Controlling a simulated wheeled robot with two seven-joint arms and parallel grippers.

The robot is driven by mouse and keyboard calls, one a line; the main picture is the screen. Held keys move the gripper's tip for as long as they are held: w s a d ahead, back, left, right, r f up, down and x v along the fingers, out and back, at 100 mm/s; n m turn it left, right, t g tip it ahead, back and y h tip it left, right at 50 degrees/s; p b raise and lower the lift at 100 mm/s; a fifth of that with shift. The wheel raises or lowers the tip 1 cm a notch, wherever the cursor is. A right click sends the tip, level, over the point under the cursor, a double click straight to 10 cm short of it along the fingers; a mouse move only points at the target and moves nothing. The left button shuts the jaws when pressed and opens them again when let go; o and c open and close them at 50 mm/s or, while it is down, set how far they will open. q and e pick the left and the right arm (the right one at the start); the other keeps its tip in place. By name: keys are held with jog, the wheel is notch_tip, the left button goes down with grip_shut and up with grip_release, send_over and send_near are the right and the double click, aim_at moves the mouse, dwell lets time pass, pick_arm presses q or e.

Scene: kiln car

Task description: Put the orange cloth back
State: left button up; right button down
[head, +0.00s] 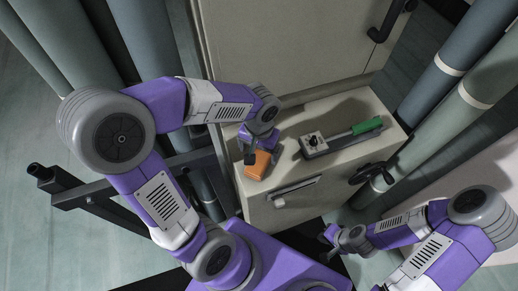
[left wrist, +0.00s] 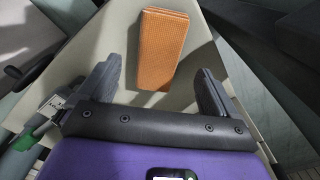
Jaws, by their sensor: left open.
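The orange cloth (head: 258,165) is a folded, ribbed block lying on the pale top of a low cabinet, near its left front corner. In the left wrist view the cloth (left wrist: 163,40) lies ahead of the spread fingers, roughly centred between their lines. My left gripper (head: 262,147) is open and empty, just above and behind the cloth in the head view, and partly covers it. My right gripper (head: 330,236) is low at the right, in front of the cabinet and away from the cloth. Its fingers are too small to judge.
The cabinet front has a light handle (head: 297,187) and a dark latch (head: 366,173). A tall panel with a black handle (head: 386,22) stands behind. Large pipes flank both sides.

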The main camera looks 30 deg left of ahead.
pick_arm(q)
jog(key=shift+r+p, duration=1.15)
jog(key=shift+r, duration=0.35)
notch_tip(320, 180, up, 8)
jog(key=p, duration=0.2)
jog(key=shift+f, duration=0.25)
